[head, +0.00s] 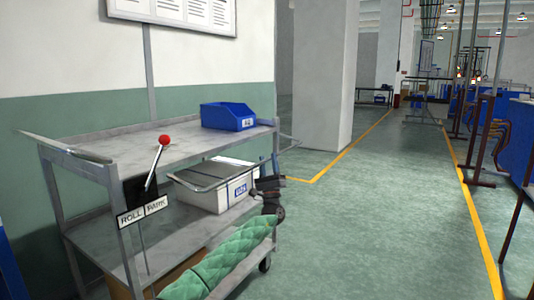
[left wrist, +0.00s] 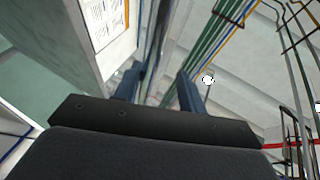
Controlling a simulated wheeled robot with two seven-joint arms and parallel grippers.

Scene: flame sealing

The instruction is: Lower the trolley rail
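The grey metal trolley (head: 190,150) stands at the left in the head view. A thin bent rail (head: 232,179) runs along its near side, between the two shelves, in front of a white bin. A lever with a red knob (head: 164,140) leans slightly right above a sign (head: 142,211) reading ROLL and PARK. My left gripper (head: 275,165) points upward at the trolley's right end, close to the rail's right end; I cannot tell whether they touch. In the left wrist view its two fingers (left wrist: 158,88) are apart with nothing between them. My right gripper is not in view.
A blue bin (head: 228,117) sits on the top shelf, and the white bin (head: 210,198) on the lower one. A side handle (head: 65,147) sticks out at the left. A pillar (head: 325,80) stands behind. The floor (head: 390,220) to the right is clear.

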